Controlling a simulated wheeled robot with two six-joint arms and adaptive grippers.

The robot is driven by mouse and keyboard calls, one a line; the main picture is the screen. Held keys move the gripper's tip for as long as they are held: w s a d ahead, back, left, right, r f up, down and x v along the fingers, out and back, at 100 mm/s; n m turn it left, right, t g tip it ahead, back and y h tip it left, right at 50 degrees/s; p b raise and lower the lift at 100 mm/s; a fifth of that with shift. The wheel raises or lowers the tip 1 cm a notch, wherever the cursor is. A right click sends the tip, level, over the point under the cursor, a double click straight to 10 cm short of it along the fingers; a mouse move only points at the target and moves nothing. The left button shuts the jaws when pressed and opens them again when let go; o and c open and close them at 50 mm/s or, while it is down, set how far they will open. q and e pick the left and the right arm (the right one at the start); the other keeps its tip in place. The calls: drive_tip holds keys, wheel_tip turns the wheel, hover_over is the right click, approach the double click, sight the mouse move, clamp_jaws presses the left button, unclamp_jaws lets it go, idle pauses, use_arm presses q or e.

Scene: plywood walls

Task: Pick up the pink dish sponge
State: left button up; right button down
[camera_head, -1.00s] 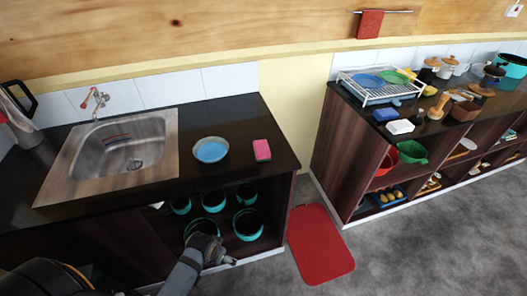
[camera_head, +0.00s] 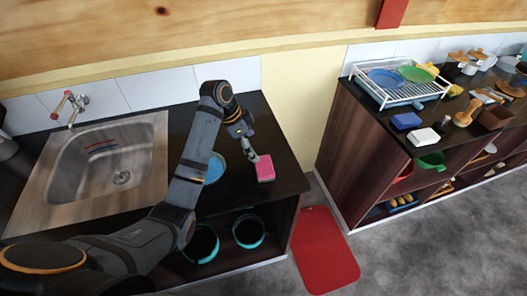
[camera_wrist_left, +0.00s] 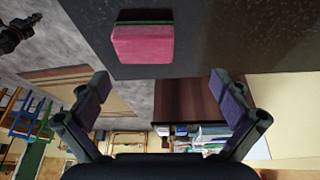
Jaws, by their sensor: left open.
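The pink dish sponge (camera_head: 265,169) lies on the black counter to the right of the sink, next to the blue dish. In the left wrist view the sponge (camera_wrist_left: 143,44) shows pink with a thin dark green layer, beyond the fingertips. My left gripper (camera_head: 252,156) is over the counter at the upper left edge of the sponge in the head view. In the left wrist view the left gripper (camera_wrist_left: 160,88) has its two fingers wide apart with nothing between them. My right gripper is not in view.
The blue dish (camera_head: 214,167) is partly hidden behind my left arm. The sink (camera_head: 100,165) is to the left. Teal-rimmed pots (camera_head: 249,230) stand on the shelf below. A red mat (camera_head: 323,250) lies on the floor. A white dish rack (camera_head: 399,84) stands on the other counter.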

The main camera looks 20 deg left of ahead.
sight(264, 165)
use_arm(q)
drive_tip(key=shift+s+d+p, duration=0.35)
drive_tip(key=shift+s+d, duration=0.7)
drive_tip(key=shift+s, duration=0.2)
drive_tip(key=shift+x, duration=1.2)
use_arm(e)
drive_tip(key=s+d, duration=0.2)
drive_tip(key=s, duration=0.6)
use_arm(q)
drive_tip(key=shift+w+a+f, duration=0.25)
drive_tip(key=shift+w+f, duration=0.3)
drive_tip(key=shift+f, duration=0.2)
drive_tip(key=shift+s+d+f+p, duration=0.1)
drive_tip(key=shift+d+f+p, duration=0.35)
drive_tip(key=shift+f+p, duration=0.45)
drive_tip(key=shift+x, duration=1.05)
drive_tip(key=shift+d+f, duration=0.1)
drive_tip(key=shift+f, duration=0.3)
drive_tip(key=c, duration=0.8)
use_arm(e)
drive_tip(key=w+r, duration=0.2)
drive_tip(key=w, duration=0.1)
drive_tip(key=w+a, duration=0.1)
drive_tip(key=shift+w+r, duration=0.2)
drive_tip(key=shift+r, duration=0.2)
